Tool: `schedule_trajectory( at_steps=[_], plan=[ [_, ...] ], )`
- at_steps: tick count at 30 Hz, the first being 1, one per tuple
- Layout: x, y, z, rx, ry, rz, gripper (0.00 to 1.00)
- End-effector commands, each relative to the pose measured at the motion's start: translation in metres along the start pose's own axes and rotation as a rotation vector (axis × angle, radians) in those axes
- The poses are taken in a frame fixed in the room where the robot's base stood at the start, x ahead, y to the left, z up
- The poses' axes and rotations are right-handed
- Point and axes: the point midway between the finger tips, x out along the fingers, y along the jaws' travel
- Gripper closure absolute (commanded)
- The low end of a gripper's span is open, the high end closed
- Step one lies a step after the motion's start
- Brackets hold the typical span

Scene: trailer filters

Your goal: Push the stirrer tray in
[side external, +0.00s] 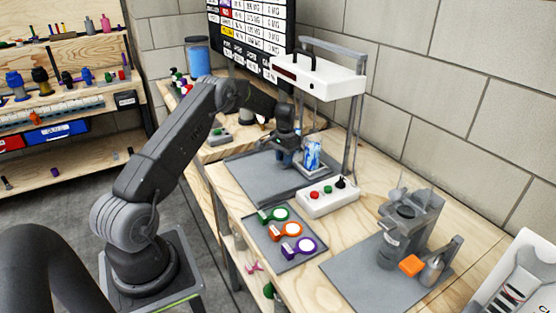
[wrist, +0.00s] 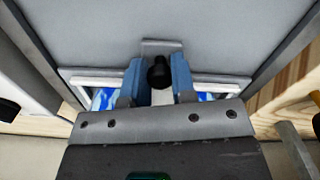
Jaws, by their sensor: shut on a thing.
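My gripper (side external: 287,156) is at the near side of the stirrer station, low over its grey base. In the wrist view its two blue fingers (wrist: 158,66) stand on either side of a small black knob (wrist: 158,73) and are shut on it. The knob sits in front of a light grey tab (wrist: 162,45) on a pale cross bar (wrist: 225,79), which looks like the stirrer tray's front. A blue and white patterned item (side external: 313,153) stands just right of my gripper. My gripper hides most of the tray in the side view.
A white head unit (side external: 325,75) on grey posts hangs above. A white control box (side external: 328,198) with red, green and black controls stands close on the right. A mat (side external: 262,233) holds green, orange and purple items. A grey fixture (side external: 405,225) stands farther right.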

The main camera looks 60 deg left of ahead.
Motion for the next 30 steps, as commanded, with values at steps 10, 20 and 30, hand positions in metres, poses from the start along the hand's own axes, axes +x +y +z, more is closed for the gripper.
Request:
schedule_trajectory(
  at_steps=[10, 20, 30],
  plan=[
    [-0.001, 0.001, -0.006, -0.001, 0.019, -0.001, 0.73],
    [-0.001, 0.001, -0.004, 0.0, 0.012, 0.0, 0.5],
    [-0.019, 0.001, -0.004, 0.0, 0.013, -0.001, 0.5]
  ],
)
